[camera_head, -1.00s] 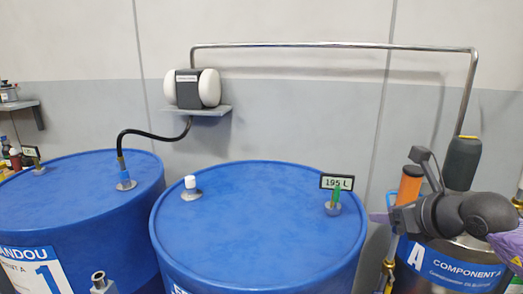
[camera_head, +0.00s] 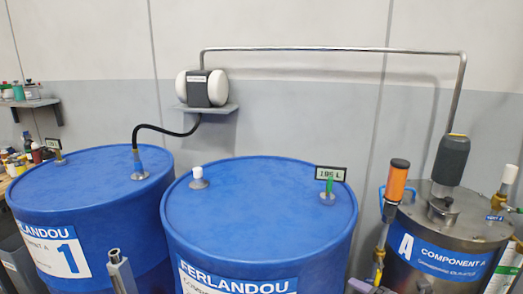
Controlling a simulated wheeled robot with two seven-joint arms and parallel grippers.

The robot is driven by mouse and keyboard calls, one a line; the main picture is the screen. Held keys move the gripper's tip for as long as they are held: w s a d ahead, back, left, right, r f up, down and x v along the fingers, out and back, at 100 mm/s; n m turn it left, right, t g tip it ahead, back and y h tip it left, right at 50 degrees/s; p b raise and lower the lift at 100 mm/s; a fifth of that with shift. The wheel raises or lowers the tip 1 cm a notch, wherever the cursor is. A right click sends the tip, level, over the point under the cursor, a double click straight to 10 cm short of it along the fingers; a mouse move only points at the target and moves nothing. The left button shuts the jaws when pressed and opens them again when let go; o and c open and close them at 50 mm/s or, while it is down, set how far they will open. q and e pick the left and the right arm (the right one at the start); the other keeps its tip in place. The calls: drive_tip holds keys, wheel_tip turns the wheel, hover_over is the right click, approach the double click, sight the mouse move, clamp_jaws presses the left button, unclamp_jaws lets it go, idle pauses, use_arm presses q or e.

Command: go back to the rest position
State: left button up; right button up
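Neither of my grippers is in view, and I cannot see whether they are open or shut. The two blue drums stand in front of me, one at left (camera_head: 90,178) and one in the middle (camera_head: 262,205). The steel tank labelled Component A (camera_head: 408,222) stands at right, with nothing of mine in front of it.
A grey metal post (camera_head: 119,272) rises at the bottom left. A white-ended pump (camera_head: 207,88) sits on a wall shelf, with a steel pipe (camera_head: 330,49) running to the tank. Bottles (camera_head: 20,160) are at far left.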

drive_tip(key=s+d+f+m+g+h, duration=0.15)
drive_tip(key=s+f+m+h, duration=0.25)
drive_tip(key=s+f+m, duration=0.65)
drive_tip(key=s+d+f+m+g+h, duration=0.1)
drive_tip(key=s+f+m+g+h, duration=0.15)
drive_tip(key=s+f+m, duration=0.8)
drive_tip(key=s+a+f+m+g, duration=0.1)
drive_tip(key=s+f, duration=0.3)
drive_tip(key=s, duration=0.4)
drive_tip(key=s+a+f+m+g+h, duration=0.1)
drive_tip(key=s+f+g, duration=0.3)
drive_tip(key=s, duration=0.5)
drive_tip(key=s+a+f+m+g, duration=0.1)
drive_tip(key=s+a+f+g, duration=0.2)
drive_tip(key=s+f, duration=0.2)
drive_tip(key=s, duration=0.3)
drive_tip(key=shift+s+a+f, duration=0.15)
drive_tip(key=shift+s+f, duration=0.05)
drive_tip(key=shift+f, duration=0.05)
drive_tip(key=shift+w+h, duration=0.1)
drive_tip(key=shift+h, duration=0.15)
